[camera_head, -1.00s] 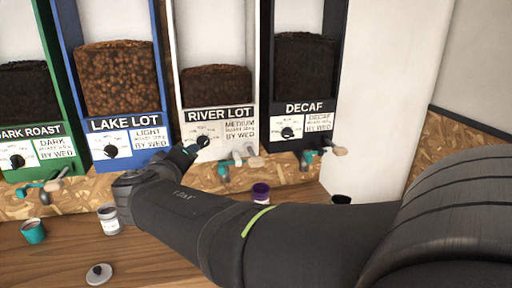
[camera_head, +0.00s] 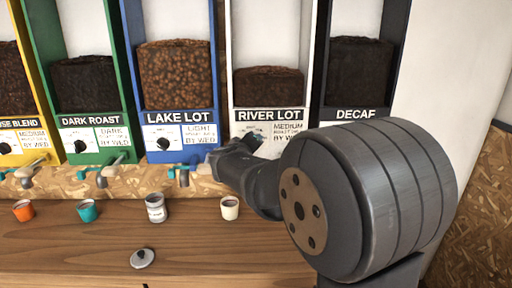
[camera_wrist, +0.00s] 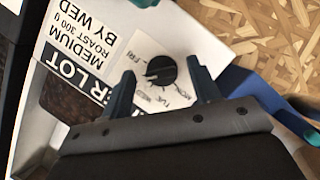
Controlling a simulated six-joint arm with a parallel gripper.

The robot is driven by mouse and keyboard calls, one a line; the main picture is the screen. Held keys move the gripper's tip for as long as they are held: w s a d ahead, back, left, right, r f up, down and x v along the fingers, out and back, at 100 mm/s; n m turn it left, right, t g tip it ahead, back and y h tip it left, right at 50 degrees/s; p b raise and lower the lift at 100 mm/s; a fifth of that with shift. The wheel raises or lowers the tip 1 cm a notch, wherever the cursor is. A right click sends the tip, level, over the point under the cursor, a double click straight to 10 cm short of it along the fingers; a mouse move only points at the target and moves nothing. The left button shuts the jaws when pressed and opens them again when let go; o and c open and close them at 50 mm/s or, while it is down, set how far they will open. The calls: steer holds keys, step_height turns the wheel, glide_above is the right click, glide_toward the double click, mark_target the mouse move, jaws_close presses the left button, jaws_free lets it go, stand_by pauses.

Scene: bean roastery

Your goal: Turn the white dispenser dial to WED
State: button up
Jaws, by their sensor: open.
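The white dispenser (camera_head: 227,75), labelled RIVER LOT, stands between the blue and black ones in the head view. Its black round dial (camera_wrist: 160,70) shows in the wrist view, on a white plate with day labels around it. WED is at the dial's lower left in that view, beside TUE and MON. My gripper (camera_wrist: 163,86) is open, one finger on each side of the dial; contact is not clear. In the head view my arm partly hides the dial area.
The blue LAKE LOT dispenser (camera_head: 131,55) and black DECAF dispenser (camera_head: 321,60) flank the white one closely. Spouts and handles stick out below the dispensers. Several cups, including a white cup (camera_head: 230,208), and a small lid (camera_head: 143,258) stand on the wooden counter (camera_head: 80,255).

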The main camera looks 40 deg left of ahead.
steer(key=shift+w+a, duration=0.15)
steer(key=shift+w, duration=0.1)
steer(key=c, duration=1)
steer(key=shift+f+n+t, duration=0.1)
steer(key=shift+n+t, duration=0.6)
steer(key=shift+n, duration=0.85)
steer(key=shift+n+t, duration=0.7)
steer(key=shift+n, duration=0.85)
